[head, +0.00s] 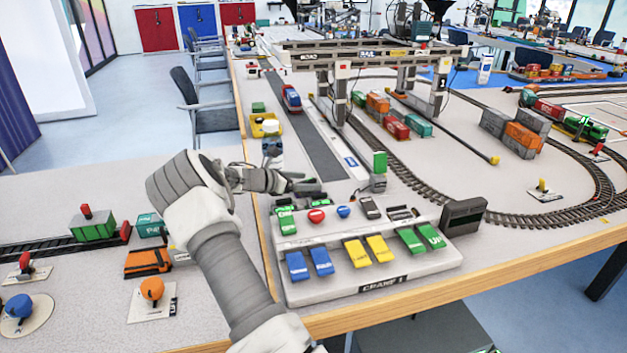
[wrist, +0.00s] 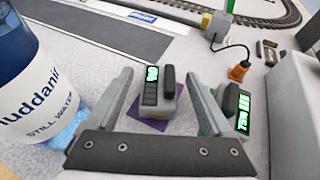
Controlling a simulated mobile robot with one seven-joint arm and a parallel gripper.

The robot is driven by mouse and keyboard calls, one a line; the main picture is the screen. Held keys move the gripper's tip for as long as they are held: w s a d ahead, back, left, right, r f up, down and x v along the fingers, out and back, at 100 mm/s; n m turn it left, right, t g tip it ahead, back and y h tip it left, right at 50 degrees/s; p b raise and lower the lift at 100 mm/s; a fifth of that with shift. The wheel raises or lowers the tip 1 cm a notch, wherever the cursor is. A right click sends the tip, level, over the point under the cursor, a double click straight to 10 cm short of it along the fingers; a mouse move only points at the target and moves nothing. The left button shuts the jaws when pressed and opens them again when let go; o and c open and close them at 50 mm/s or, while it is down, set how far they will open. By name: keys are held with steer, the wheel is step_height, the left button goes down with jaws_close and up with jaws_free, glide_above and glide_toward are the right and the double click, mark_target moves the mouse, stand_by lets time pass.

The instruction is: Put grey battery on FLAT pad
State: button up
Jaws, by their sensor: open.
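My gripper (wrist: 160,78) is open, with one finger on each side of a small grey unit (wrist: 152,98). That unit has a lit green display and a dark grey block (wrist: 168,92) that may be the grey battery. It stands on a purple pad (wrist: 133,108), mostly hidden beneath it. A second similar unit (wrist: 236,112) with a green display and a dark block is just right of the right finger. In the head view my gripper (head: 303,186) is low over the table behind the control panel. No pad lettering reading FLAT is legible.
A water bottle (wrist: 30,75) stands close by my left finger. An orange plug (wrist: 239,71) on a black cable lies beyond the right unit. The CRANE 1 panel (head: 440,262) is in front, with coloured rockers. Tracks and gantry cranes (head: 365,55) lie behind.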

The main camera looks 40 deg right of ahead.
steer(key=p+v, duration=0.1)
steer(key=v, duration=0.7)
steer(key=shift+r, duration=0.1)
steer(key=s+a+r+m+y, duration=0.2)
steer(key=a, duration=0.1)
steer(key=s+a+r+m+y, duration=0.2)
steer(key=s+a+r+m, duration=0.1)
steer(key=shift+s+r, duration=0.2)
steer(key=shift+r, duration=0.05)
steer(key=s+a+r+m+t+y, duration=0.2)
steer(key=s+a+r+m+y, duration=0.1)
steer(key=s+a, duration=0.5)
steer(key=s+a+r+m+t+y, duration=0.2)
steer(key=s+a+r+m+y, duration=0.1)
steer(key=s+a, duration=0.6)
steer(key=s+a+r+m+t+y, duration=0.3)
steer(key=s+a, duration=0.5)
steer(key=a, duration=0.5)
steer(key=shift+s+r+m+y, duration=0.3)
steer(key=shift+r+m, duration=0.6)
steer(key=shift+m, duration=0.5)
